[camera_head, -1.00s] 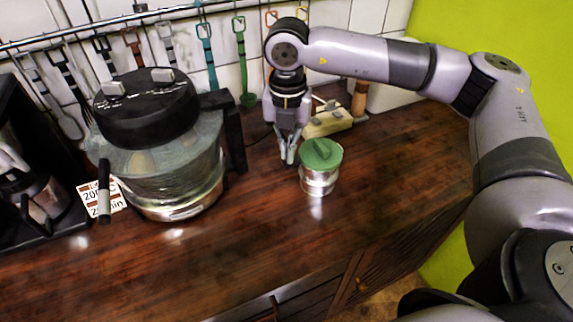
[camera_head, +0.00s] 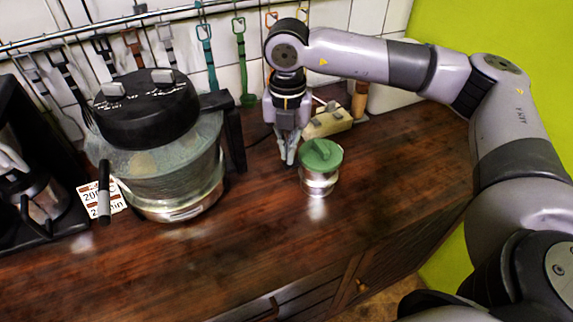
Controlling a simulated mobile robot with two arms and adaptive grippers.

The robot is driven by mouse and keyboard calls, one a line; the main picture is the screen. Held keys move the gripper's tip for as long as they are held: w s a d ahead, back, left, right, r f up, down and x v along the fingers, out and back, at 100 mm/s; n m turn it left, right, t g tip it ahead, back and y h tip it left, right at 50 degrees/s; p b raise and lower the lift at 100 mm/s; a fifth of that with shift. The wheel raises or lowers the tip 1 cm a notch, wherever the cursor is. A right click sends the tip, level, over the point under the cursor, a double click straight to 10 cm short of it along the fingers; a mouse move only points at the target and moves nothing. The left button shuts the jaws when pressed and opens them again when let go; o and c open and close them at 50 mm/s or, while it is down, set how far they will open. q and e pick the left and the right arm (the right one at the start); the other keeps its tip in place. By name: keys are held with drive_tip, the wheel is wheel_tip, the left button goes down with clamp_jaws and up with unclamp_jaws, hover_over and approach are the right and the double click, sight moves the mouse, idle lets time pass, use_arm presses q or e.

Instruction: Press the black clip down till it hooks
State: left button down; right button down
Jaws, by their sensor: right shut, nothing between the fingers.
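A black strip with a grey band (camera_head: 104,192) hangs upright at the front left of the glass cooker (camera_head: 165,178); it may be the black clip, but I cannot tell whether it is hooked. The cooker has a thick black lid (camera_head: 145,118) with two grey knobs on top. My right gripper (camera_head: 287,158) points down, shut and empty. It is to the right of the cooker, well away from the strip, and just left of a jar with a green lid (camera_head: 321,154). I cannot tell whether it touches the jar. My left gripper is out of view.
A black bracket (camera_head: 235,138) stands at the cooker's right side. A coffee maker (camera_head: 35,190) is at the left edge. A cream block (camera_head: 328,120) lies behind the jar. Utensils hang on the tiled wall. The wooden counter (camera_head: 240,240) is clear in front.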

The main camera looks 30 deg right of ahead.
drive_tip(key=shift+f, duration=0.2)
drive_tip(key=shift+f+b, duration=2.15)
drive_tip(key=shift+f, duration=0.1)
wheel_tip(320, 180, up, 9)
drive_tip(key=a+p, duration=0.2)
drive_tip(key=p, duration=0.2)
drive_tip(key=shift+p, duration=0.35)
idle(0.5)
drive_tip(key=shift+w+r, duration=0.1)
drive_tip(key=shift+r, duration=0.05)
